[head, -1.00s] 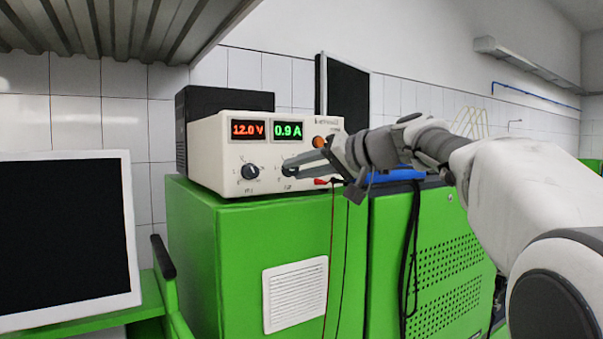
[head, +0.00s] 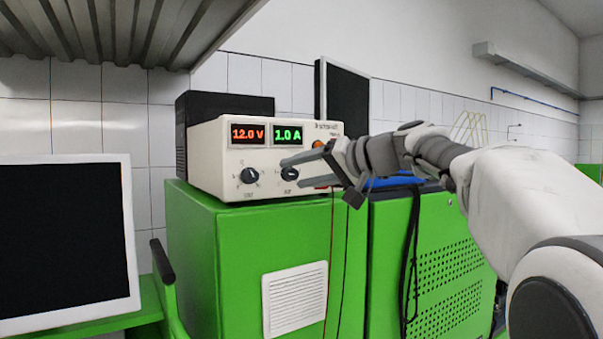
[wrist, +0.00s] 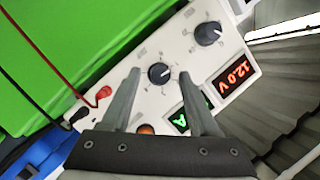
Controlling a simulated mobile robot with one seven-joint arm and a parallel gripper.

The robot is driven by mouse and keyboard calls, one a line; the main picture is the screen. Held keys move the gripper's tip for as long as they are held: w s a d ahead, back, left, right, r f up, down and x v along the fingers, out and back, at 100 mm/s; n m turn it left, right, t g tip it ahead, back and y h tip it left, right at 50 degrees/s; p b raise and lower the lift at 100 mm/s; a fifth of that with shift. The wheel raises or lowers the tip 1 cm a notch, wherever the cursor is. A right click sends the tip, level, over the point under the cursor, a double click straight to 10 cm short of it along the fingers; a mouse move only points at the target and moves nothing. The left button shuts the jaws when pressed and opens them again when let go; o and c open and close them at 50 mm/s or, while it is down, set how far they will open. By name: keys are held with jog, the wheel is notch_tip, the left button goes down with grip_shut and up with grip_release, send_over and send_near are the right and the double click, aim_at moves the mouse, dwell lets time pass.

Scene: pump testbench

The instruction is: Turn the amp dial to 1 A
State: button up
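The white power supply (head: 215,160) shows 12.0 V in red and 1.0 A in green on its amp display (head: 287,135). The black amp dial (head: 289,174) is the right of two dials on its front. In the wrist view the amp dial (wrist: 159,74) lies between my fingertips, with a visible gap on both sides. My gripper (head: 290,172) is open and holds nothing. Whether the fingertips reach past the dial's face is hard to tell. The volt dial (head: 250,175) sits to the left, untouched.
The supply stands on a green cabinet (head: 220,250). Red and black leads (wrist: 90,105) plug in beside the amp dial. An orange knob or light (head: 318,144) is close to my gripper. A dark monitor (head: 65,240) stands at left, and a metal shelf (head: 120,25) hangs above.

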jog(key=b+v, duration=0.2)
jog(key=v, duration=1.5)
jog(key=shift+s+d, duration=0.15)
jog(key=shift+s, duration=0.05)
jog(key=shift+f, duration=0.1)
jog(key=s+f+g+h, duration=0.1)
jog(key=s+f+h, duration=0.3)
jog(key=s+f, duration=0.3)
jog(key=s+d+f+g+h, duration=0.1)
jog(key=s+f+h, duration=0.3)
jog(key=f, duration=1.4)
jog(key=s+d+f+m+g+h, duration=0.1)
jog(key=s+f+h, duration=0.3)
jog(key=s+f, duration=0.8)
jog(key=shift+d+f+g, duration=0.15)
jog(key=shift+f+g, duration=0.15)
jog(key=shift+f, duration=0.4)
jog(key=shift+s, duration=0.1)
